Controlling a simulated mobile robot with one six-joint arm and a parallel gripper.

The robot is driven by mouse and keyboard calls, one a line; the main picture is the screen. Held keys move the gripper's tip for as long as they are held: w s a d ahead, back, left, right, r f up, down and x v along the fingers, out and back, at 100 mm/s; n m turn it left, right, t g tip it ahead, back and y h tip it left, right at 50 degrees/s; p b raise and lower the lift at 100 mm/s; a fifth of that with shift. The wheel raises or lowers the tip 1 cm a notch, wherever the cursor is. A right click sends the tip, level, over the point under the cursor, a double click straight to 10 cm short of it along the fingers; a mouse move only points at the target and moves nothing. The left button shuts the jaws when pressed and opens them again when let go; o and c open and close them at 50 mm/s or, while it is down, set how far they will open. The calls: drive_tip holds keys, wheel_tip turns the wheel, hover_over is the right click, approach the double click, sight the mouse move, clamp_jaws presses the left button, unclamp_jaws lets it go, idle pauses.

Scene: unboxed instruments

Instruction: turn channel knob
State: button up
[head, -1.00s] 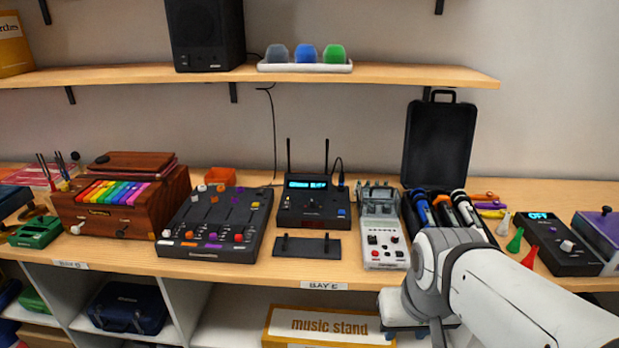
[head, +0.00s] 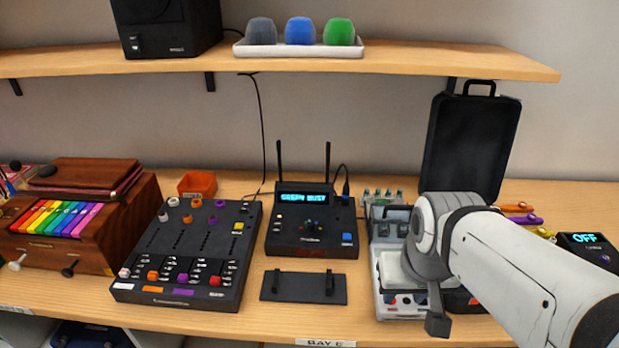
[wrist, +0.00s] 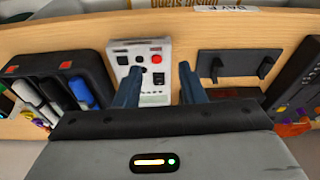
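The black receiver (head: 313,215) with two upright antennas stands on the bench in the middle of the head view. Its lit display (head: 305,198) shows cyan text, perhaps ending in "BUSY". Small controls sit on its sloped face, including a blue button (head: 347,238); which one is the channel knob I cannot tell. My gripper (wrist: 160,85) is open and empty in the wrist view, its two dark blue fingers apart. It points towards the white device (wrist: 142,65) with red and black controls. In the head view my arm covers part of that device, to the receiver's right.
A black bracket plate (head: 304,287) lies before the receiver. A black mixer (head: 190,250) with knobs stands to its left. An upright black case (head: 470,148) stands behind my arm. The shelf (head: 400,60) overhangs the back. A case with microphones (wrist: 60,85) shows in the wrist view.

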drive_tip(key=shift+o, duration=0.7)
drive_tip(key=shift+w+r, duration=0.2)
drive_tip(key=shift+w, duration=0.1)
drive_tip(key=n+g+p, duration=0.3)
drive_tip(key=n+p, duration=0.3)
drive_tip(key=n, duration=1.7)
approach(311, 223)
drive_tip(key=shift+s+d+f, duration=0.15)
drive_tip(key=shift+s, duration=0.1)
drive_tip(key=shift+w+a+f, duration=0.15)
drive_tip(key=shift+a+f, duration=0.05)
drive_tip(key=shift+f, duration=0.05)
drive_tip(key=shift+f+n, duration=0.3)
drive_tip(key=shift+f, duration=0.1)
wheel_tip(311, 223, down, 7)
drive_tip(key=shift+r+p, duration=0.1)
drive_tip(key=shift+p, duration=0.5)
